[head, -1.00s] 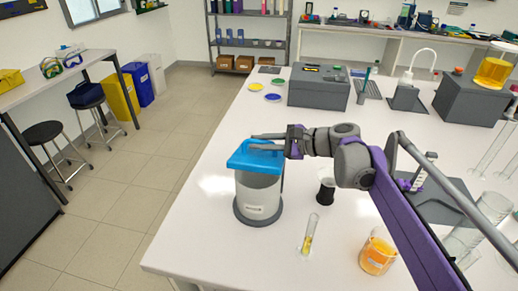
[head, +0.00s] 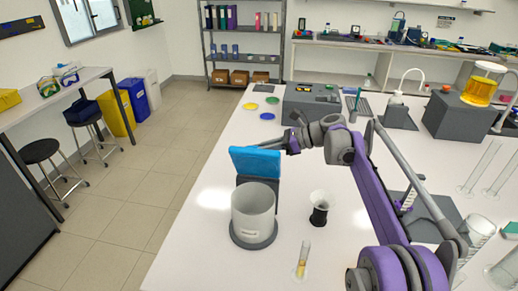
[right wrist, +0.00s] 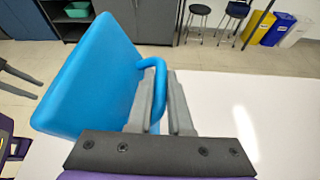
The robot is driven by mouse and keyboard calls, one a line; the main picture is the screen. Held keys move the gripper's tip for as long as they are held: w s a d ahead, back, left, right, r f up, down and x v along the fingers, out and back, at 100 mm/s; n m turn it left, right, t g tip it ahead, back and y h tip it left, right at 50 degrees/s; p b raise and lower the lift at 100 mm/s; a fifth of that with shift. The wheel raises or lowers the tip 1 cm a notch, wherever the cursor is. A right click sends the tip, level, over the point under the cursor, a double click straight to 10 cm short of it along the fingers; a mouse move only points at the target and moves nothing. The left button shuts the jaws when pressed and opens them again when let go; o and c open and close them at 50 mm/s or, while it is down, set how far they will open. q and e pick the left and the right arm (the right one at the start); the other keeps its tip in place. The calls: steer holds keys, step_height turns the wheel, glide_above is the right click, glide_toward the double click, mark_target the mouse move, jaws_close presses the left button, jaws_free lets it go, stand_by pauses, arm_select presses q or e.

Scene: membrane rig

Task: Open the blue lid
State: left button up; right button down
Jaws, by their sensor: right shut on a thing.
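The blue lid (head: 255,161) stands tilted up at the back of the light grey round container (head: 253,208), whose open top shows in the head view. The container sits on a dark round base on the white table. My right gripper (head: 288,142) is behind the lid at its upper right. In the right wrist view the lid (right wrist: 90,85) fills the left side, and my right gripper (right wrist: 165,105) is shut on the lid's blue loop handle (right wrist: 157,75). The fingertips are partly hidden by the lid in the head view. My left gripper is not in view.
A small dark-based beaker (head: 320,207) and a test tube with yellow liquid (head: 303,260) stand right of the container. Coloured discs (head: 267,116) and a grey box (head: 310,102) are farther back. The table left of the container is clear.

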steer(key=shift+w, duration=0.25)
stand_by(0.3)
steer(key=c, duration=1.1)
jaws_free()
steer(key=v, duration=1)
steer(key=shift+s+d+r, duration=0.1)
steer(key=shift+d+r, duration=0.15)
steer(key=shift+d, duration=0.1)
steer(key=shift+f, duration=0.1)
